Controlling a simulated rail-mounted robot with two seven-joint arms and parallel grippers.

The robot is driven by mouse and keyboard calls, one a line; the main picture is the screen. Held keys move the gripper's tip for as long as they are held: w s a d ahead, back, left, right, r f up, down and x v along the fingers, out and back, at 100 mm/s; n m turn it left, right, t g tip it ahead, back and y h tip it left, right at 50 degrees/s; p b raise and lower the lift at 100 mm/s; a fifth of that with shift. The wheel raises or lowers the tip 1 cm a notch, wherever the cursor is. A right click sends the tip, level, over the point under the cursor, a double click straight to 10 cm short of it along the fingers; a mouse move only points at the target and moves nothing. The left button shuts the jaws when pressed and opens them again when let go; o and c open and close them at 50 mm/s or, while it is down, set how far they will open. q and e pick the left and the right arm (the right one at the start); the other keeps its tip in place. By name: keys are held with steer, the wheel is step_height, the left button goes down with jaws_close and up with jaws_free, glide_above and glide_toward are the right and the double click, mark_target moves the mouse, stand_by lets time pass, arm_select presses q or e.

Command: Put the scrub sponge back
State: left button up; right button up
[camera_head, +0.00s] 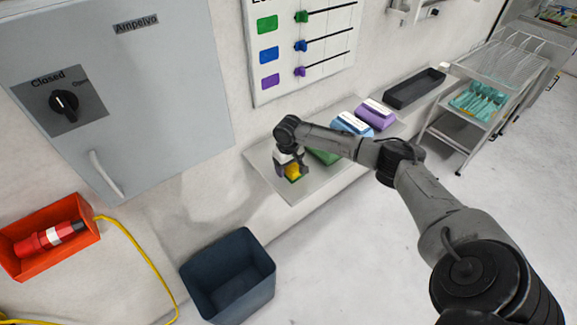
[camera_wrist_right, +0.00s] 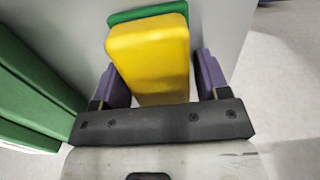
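The scrub sponge (camera_head: 293,172), yellow with a green side, is at the left end of the wall shelf (camera_head: 267,168) in the head view. My right gripper (camera_head: 290,165) is over it, pointing down. In the right wrist view the sponge (camera_wrist_right: 150,55) is between the two purple fingers of my right gripper (camera_wrist_right: 162,78). The left finger is close against its edge, and a narrow gap shows at the right finger, so the gripper looks open around it. Whether the sponge rests on the shelf is hard to tell. My left gripper is out of view.
Green (camera_head: 324,156), blue (camera_head: 352,124) and purple (camera_head: 376,114) packs stand along the shelf, the green one partly behind my arm. A black tray (camera_head: 415,88) is farther right. A dark bin (camera_head: 228,275) stands below, left of the shelf. A grey cabinet (camera_head: 160,90) is on the wall.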

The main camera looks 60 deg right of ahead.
steer(key=o, duration=0.3)
step_height(320, 180, up, 11)
steer(key=shift+p, duration=0.95)
steer(key=shift+r, duration=0.6)
